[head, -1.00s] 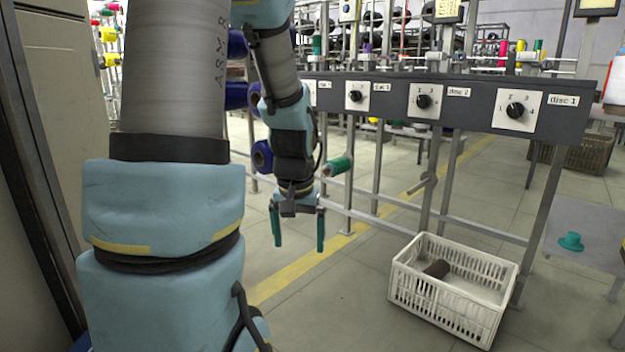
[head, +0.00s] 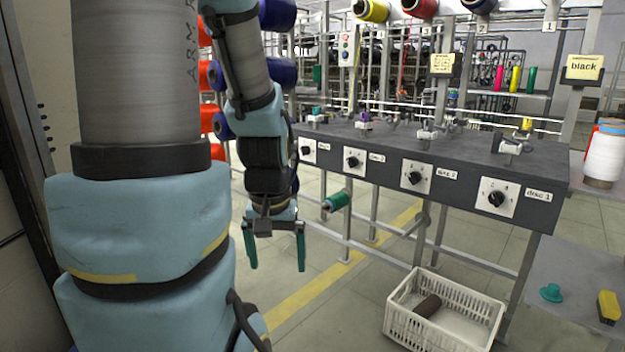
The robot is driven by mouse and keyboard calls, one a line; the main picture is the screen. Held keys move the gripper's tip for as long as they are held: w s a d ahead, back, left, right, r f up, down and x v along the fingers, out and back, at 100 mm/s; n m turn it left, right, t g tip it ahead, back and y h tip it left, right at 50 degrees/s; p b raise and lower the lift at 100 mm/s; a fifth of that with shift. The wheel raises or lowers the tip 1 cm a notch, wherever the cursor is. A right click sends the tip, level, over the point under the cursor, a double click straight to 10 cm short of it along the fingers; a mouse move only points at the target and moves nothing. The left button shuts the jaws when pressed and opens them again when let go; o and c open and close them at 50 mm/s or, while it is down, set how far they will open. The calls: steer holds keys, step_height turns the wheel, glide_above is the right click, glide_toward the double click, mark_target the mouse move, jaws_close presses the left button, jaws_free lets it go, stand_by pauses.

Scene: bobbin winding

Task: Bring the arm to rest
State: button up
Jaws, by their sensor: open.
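My gripper (head: 275,250) hangs from my arm left of centre in the head view, fingers pointing down. Its two teal fingers are apart and nothing shows between them. Yellow-marked floor lies below and behind it. The arm is bent, with the forearm and wrist hanging down left of the winding machine (head: 385,185). The gripper appears clear of the machine and of the white crate.
A white crate (head: 405,333) with a dark bobbin (head: 428,306) stands on the floor at lower right. A green bobbin (head: 336,201) sits on a peg right of my gripper. A teal object (head: 551,293) and a yellow object (head: 608,307) lie on a grey surface at right.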

step_height(320, 180, up, 19)
steer(key=p, duration=1.6)
steer(key=shift+p, duration=0.3)
